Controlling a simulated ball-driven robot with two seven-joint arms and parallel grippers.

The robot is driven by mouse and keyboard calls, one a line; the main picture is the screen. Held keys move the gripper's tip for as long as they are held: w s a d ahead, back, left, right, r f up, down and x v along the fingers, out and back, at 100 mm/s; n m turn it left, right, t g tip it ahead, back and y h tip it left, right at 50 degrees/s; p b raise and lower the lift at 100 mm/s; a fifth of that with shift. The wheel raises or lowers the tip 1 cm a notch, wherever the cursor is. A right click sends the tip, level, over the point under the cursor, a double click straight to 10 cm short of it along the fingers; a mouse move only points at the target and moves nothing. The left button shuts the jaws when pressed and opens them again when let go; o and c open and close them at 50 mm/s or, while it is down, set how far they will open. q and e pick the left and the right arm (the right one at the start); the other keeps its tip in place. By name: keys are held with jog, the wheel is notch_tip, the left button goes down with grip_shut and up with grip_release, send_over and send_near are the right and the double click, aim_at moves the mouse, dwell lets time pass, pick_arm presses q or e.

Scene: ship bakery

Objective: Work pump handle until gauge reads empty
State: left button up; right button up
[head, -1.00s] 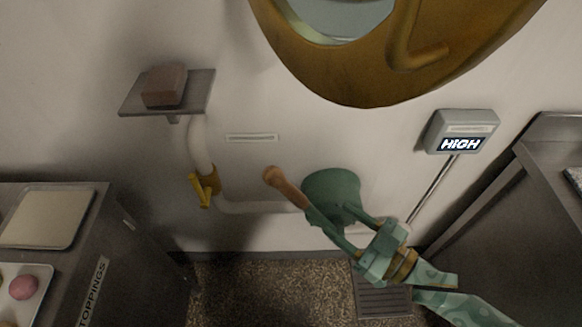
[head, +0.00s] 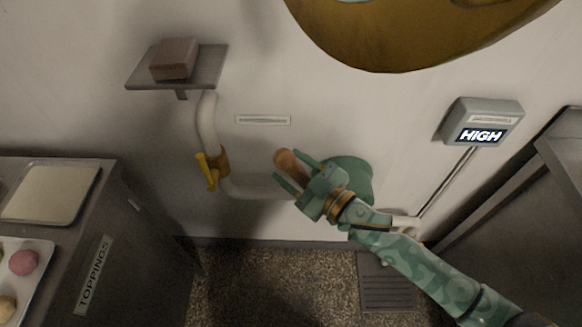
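The green pump (head: 357,177) stands low against the white wall, partly hidden by my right gripper. Its wooden handle (head: 286,159) points up and to the left. My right gripper (head: 289,168), on a green patterned arm from the lower right, is at the handle with its fingers spread. The handle shows between the fingers; I cannot tell whether they touch it. The grey gauge (head: 484,121) on the wall at the right reads HIGH on a lit display. My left gripper is not in view.
A white pipe (head: 209,118) with a yellow valve lever (head: 208,172) runs left of the pump. A small shelf (head: 207,68) holds a brown block (head: 174,59). A toppings counter (head: 124,220) stands at the left, a dark metal unit (head: 545,200) at the right.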

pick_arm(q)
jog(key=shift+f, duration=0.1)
pick_arm(e)
jog(key=shift+w+a, duration=0.2)
jog(key=shift+a, duration=0.05)
